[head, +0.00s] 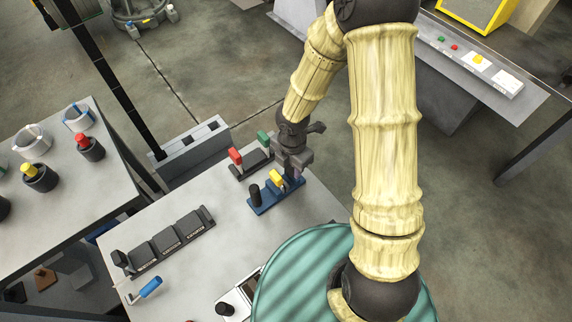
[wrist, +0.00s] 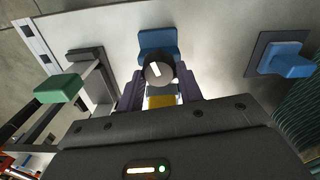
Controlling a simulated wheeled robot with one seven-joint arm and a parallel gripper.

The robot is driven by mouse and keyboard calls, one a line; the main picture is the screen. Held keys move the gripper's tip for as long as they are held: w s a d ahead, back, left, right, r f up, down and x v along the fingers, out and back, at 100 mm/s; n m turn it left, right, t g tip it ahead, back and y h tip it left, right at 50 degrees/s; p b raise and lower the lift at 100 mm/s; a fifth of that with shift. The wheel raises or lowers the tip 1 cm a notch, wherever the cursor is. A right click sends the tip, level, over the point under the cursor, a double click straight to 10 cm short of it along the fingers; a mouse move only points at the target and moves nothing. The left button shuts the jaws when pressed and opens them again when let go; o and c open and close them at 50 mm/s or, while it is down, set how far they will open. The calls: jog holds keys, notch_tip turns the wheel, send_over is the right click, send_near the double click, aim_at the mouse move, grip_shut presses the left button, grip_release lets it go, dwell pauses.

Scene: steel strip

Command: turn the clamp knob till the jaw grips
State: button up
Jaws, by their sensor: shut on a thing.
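The clamp has a blue base (head: 262,205) near the right edge of the pale table. A black post (head: 255,194) and a yellow block (head: 276,178) stand on it. In the wrist view its dark round knob (wrist: 159,71) with a white pointer mark sits between my two fingers. Blue (wrist: 157,42) shows beyond the knob and the yellow block (wrist: 161,102) on the near side. My gripper (head: 292,172) is at the right end of the clamp, shut on the knob. In the head view my gripper hides the knob. I cannot tell whether the jaw touches anything.
A dark fixture with red (head: 235,156) and green (head: 263,138) handles stands just behind the clamp; its green handle (wrist: 58,88) is left in the wrist view. Black blocks (head: 166,241) and a blue handle (head: 149,288) lie front left. The table's middle is clear.

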jog(key=shift+w+d, duration=0.1)
jog(key=shift+d, duration=0.1)
jog(key=shift+a+m, duration=0.15)
jog(key=shift+m, duration=0.55)
jog(key=m+b, duration=0.1)
jog(key=m, duration=0.2)
jog(key=shift+d, duration=0.2)
jog(key=m, duration=0.2)
jog(key=m+b, duration=0.1)
jog(key=m, duration=0.1)
jog(key=shift+a+m, duration=0.2)
jog(key=shift+m, duration=1.4)
jog(key=o, duration=1)
